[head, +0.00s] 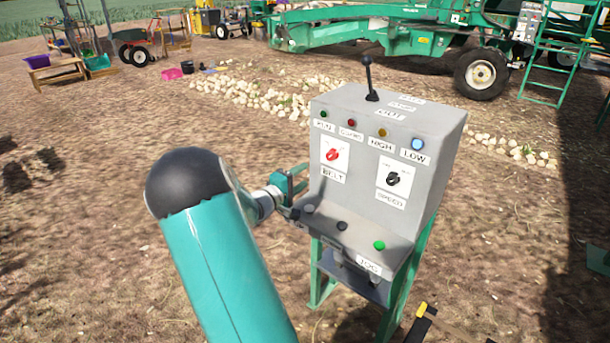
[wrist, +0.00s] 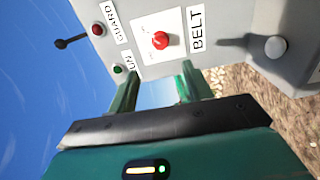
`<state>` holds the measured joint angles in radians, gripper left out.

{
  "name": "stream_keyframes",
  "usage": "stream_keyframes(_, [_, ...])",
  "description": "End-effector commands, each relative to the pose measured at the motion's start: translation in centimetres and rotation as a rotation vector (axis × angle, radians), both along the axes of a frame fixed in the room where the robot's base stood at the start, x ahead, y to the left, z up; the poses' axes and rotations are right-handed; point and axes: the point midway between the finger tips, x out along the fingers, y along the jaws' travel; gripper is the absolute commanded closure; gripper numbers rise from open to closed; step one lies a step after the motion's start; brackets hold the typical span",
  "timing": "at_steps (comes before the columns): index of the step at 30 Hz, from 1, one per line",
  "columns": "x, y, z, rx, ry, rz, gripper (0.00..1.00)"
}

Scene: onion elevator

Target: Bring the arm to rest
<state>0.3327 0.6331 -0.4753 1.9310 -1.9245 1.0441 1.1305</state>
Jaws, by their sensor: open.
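My gripper (head: 299,182) is beside the left edge of a grey control box (head: 450,150), level with its red BELT knob (head: 334,155). In the wrist view, my gripper (wrist: 158,85) has its two green fingers apart with nothing between them. The BELT knob (wrist: 160,40) shows beyond the fingertips, apart from them. My teal arm extends from the bottom of the head view, with a dark round joint. Whether a finger touches the box cannot be told.
The box has a black SPEED knob (head: 393,179), a top lever (head: 369,80), a green JOG button (head: 379,245) and a green stand (head: 398,305). A row of stones (head: 265,100) and a green machine (head: 390,30) lie behind. Bare ground is open at left.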

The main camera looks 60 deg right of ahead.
Motion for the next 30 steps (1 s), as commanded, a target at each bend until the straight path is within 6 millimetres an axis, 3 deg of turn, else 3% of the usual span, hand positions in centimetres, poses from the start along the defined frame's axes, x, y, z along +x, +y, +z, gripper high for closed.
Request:
stream_keyframes(19, [-0.1,0.6,0.5,0.018,-0.020,-0.014,0.50])
stream_keyframes(23, [-0.5,3.3,1.7,0.091,-0.083,-0.055,0.50])
stream_keyframes(30, [-1.4,11.9,3.8,0.353,-0.236,-0.119,0.50])
